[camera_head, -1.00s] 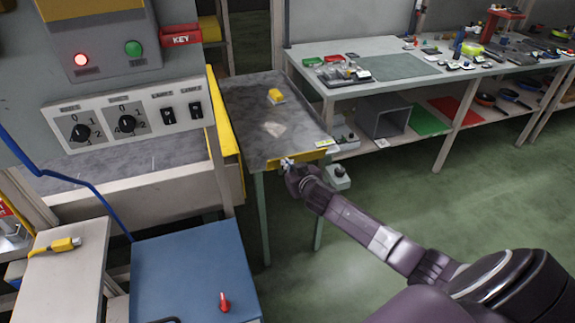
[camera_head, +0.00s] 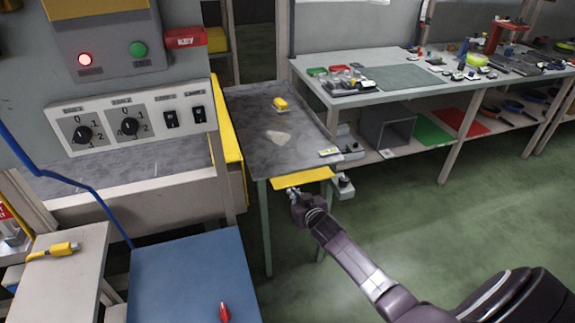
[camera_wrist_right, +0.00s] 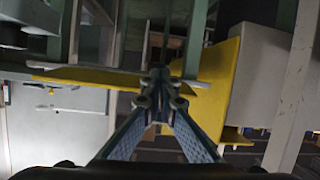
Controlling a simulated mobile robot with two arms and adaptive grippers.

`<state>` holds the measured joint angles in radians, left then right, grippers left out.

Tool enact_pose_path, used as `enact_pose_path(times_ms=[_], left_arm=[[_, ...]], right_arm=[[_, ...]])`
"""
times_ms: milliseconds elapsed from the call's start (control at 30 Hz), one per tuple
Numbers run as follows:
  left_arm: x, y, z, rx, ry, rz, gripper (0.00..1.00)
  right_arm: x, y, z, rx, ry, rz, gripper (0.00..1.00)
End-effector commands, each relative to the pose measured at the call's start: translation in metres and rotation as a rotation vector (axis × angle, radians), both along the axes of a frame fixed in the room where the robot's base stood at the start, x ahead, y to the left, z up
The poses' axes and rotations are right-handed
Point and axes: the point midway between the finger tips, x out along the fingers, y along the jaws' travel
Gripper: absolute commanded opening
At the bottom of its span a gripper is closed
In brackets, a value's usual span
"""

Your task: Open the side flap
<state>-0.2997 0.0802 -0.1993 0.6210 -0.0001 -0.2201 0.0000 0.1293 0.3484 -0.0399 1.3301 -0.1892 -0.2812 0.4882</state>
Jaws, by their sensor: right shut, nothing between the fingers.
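A yellow flap (camera_head: 302,178) sits at the near end of the grey-topped table, tilted with its broad face showing. My right gripper (camera_head: 293,193) is shut and empty, just below the flap's near edge toward its left end. In the right wrist view, my right gripper's fingertips (camera_wrist_right: 160,82) meet beside a thin yellow panel (camera_wrist_right: 90,78), which seems to be the same flap seen nearly edge-on. I cannot tell whether they touch. A longer yellow panel (camera_head: 228,140) stands along the table's left side. My left gripper is not in view.
A yellow block (camera_head: 281,104) and a pale patch lie on the grey table (camera_head: 265,125). A control panel (camera_head: 128,122) with knobs stands at left, above a blue cabinet (camera_head: 190,275). A workbench (camera_head: 330,95) stands behind at right. The green floor at right is clear.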

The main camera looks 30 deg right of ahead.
Motion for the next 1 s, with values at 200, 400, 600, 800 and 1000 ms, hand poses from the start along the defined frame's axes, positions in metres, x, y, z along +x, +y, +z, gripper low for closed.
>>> enact_pose_path(times_ms=[200, 400, 600, 800, 1000], left_arm=[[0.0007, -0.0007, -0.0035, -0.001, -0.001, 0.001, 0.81], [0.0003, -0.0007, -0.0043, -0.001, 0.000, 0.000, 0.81], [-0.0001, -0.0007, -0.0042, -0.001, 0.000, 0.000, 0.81], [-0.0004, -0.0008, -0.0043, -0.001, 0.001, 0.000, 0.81], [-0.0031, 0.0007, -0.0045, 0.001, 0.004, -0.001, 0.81]], right_arm=[[-0.0007, 0.0011, -0.0107, 0.003, 0.005, 0.000, 0.00], [-0.0009, 0.0009, -0.0141, 0.003, 0.007, 0.000, 0.00], [-0.0012, 0.0008, -0.0147, 0.003, 0.008, 0.000, 0.00], [-0.0015, 0.0007, -0.0149, 0.003, 0.008, 0.000, 0.00], [-0.0067, 0.0018, -0.0140, 0.002, 0.009, 0.000, 0.00]])
